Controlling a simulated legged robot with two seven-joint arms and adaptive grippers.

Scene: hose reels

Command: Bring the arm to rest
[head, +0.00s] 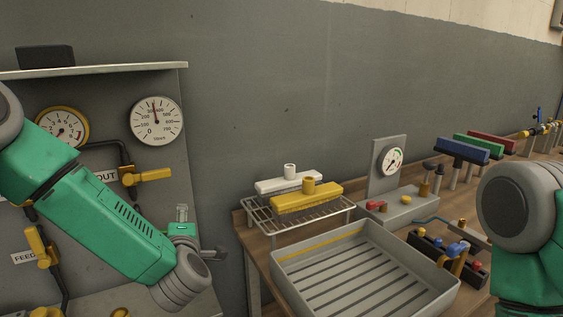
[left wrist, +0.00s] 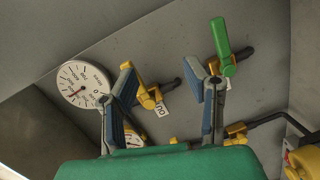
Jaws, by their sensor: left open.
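My left arm (head: 105,220), green with grey joints, comes in from the left across the gauge panel (head: 172,95) in the head view. I cannot make out its gripper clearly there. In the left wrist view my left gripper (left wrist: 170,75) has its two blue-grey fingers spread apart, with no object held between them. A yellow valve handle (left wrist: 148,97) by the OUT label lies behind, near one finger; I cannot tell if they touch. A green handle (left wrist: 225,45) shows past the other finger. Part of my right arm (head: 520,210) is at the right edge; its gripper is out of view.
The panel carries a white gauge (head: 156,121), a yellow-rimmed gauge (head: 62,126), the yellow OUT handle (head: 153,175) and a FEED valve (head: 40,246). The wooden bench (head: 258,249) holds a grey tray (head: 440,291), a wire rack (head: 300,217) with brushes, and a gauge stand (head: 384,150).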

